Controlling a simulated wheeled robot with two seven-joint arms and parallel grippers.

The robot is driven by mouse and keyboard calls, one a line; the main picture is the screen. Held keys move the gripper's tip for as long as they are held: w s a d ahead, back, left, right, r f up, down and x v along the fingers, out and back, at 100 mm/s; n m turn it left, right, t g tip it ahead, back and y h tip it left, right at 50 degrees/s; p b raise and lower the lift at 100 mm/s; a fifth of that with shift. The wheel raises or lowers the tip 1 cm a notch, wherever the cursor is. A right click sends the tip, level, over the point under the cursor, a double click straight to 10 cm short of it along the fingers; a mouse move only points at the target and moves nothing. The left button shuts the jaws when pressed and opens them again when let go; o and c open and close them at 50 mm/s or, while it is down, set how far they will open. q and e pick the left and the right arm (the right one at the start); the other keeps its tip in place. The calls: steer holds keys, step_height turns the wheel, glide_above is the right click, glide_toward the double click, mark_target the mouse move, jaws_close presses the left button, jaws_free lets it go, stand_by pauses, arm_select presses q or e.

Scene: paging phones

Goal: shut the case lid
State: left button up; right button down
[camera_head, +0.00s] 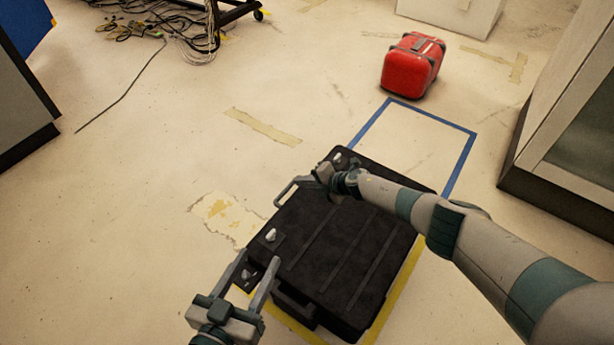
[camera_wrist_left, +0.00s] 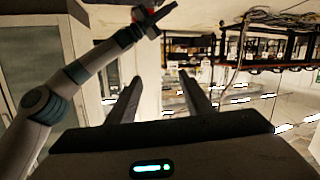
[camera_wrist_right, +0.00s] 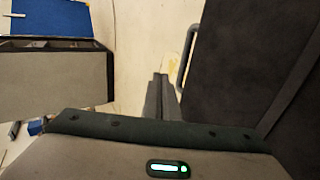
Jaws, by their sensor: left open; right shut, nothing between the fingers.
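The black case (camera_head: 335,255) lies on the floor, and its ribbed lid (camera_head: 345,235) looks down flat over it; whether it is fully seated I cannot tell. Two pale latches show along its left side, one of them a near latch (camera_head: 270,236). My right gripper (camera_head: 303,181) is shut and empty over the case's upper left edge, by a side handle (camera_head: 284,192). In the right wrist view its fingers (camera_wrist_right: 162,92) are together beside the dark case (camera_wrist_right: 245,60). My left gripper (camera_head: 257,262) is open and empty at the near left corner; contact is unclear.
Blue tape (camera_head: 455,165) marks a bare floor area behind the case, and yellow tape (camera_head: 405,280) runs beside the case. A red case (camera_head: 410,68) stands further back. A cabinet (camera_head: 570,130) is at the right; cables (camera_head: 150,25) lie at the back left.

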arm_select(q)
steer(key=s+a+f+g+y+p, duration=0.2)
steer(key=s+a+f+g, duration=0.1)
steer(key=f, duration=0.4)
steer(key=shift+s+f+g, duration=0.25)
steer(key=shift+s+g, duration=0.2)
steer(key=shift+g, duration=0.55)
arm_select(e)
steer(key=shift+s+d+r, duration=0.25)
steer(key=shift+d+r, duration=0.1)
steer(key=shift+r, duration=0.3)
steer(key=shift+s+d+r, duration=0.25)
steer(key=shift+d+r, duration=0.1)
steer(key=shift+r, duration=0.25)
